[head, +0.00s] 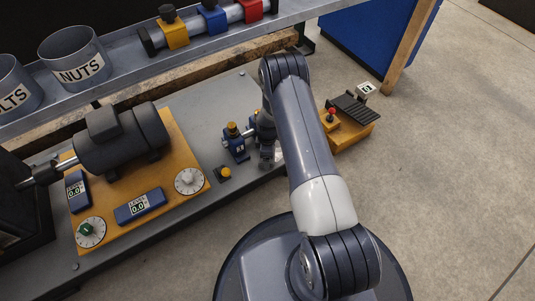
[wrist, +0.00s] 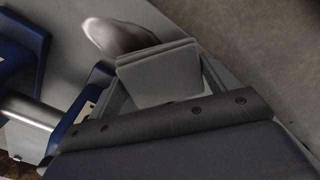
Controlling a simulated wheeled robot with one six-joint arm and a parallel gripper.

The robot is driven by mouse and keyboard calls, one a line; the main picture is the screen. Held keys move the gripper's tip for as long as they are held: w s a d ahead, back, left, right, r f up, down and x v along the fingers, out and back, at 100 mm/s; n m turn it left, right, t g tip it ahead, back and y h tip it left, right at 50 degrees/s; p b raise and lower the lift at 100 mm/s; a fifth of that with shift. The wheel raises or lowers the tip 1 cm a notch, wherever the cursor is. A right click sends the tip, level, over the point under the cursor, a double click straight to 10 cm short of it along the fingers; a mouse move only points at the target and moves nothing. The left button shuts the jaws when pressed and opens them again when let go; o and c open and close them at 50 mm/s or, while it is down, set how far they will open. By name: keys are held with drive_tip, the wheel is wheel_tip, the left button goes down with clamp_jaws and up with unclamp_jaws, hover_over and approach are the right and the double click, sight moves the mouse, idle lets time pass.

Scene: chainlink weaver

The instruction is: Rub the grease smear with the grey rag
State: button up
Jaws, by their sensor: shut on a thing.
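My gripper (wrist: 163,88) is shut on the grey rag (wrist: 158,72), a folded flat block between its fingers in the wrist view. The grease smear (wrist: 115,35) is a dark, pale-edged oval patch on the grey bench top (wrist: 185,30), just beyond the rag. The rag overlaps the near edge of the smear in the picture; I cannot tell whether they touch. In the head view my gripper (head: 267,152) is low over the right end of the bench, partly hidden by my arm. I cannot make out the smear there.
Close left of my gripper stands a blue fixture (head: 235,146) with a yellow knob. A small yellow button (head: 225,172) is nearby. A motor (head: 120,140) on an orange plate fills the bench's left. A shelf (head: 120,75) runs behind. An orange pedal box (head: 346,132) lies right.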

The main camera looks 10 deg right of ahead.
drive_tip(key=shift+f+b, duration=0.8)
drive_tip(key=shift+f, duration=0.1)
drive_tip(key=shift+d, duration=0.1)
